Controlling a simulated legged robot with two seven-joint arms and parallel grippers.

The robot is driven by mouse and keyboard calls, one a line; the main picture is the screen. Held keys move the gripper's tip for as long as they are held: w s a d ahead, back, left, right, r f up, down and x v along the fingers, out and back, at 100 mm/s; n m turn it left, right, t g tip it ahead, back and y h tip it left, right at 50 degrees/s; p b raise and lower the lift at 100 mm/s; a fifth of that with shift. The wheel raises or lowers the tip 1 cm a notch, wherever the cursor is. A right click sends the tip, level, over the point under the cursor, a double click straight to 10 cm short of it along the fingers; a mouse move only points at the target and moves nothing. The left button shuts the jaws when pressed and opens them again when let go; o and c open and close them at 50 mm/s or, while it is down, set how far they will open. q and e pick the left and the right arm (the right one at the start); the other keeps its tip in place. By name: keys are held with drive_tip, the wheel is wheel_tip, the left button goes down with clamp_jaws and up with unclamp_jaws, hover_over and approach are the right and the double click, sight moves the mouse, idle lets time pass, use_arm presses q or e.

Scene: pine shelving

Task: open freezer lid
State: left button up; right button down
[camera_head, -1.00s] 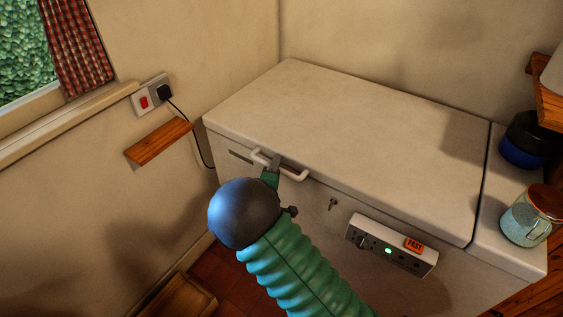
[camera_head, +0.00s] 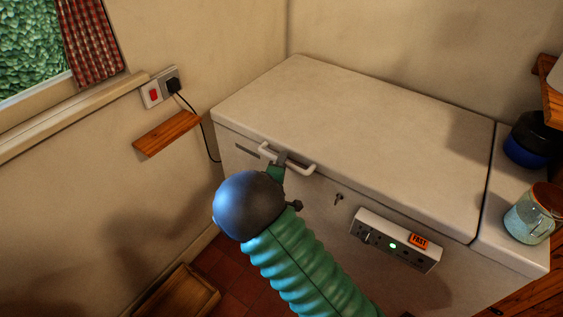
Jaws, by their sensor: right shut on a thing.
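The white chest freezer's lid (camera_head: 365,130) lies flat and looks closed on the freezer body (camera_head: 310,213). A white bar handle (camera_head: 301,167) sits at the lid's front edge, toward the left. My right gripper (camera_head: 281,160) is at the handle's middle and shut on it. The dark round wrist and green ribbed sleeve of my right arm hide part of the freezer front below the handle. My left gripper is not in view.
A control panel (camera_head: 398,237) with a green light and a keyhole with key (camera_head: 338,198) are on the freezer front. A small wooden shelf (camera_head: 167,133) juts from the left wall.

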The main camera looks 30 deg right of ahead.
drive_tip(key=shift+s+d+f, duration=0.2)
drive_tip(key=shift+d, duration=0.05)
idle(0.5)
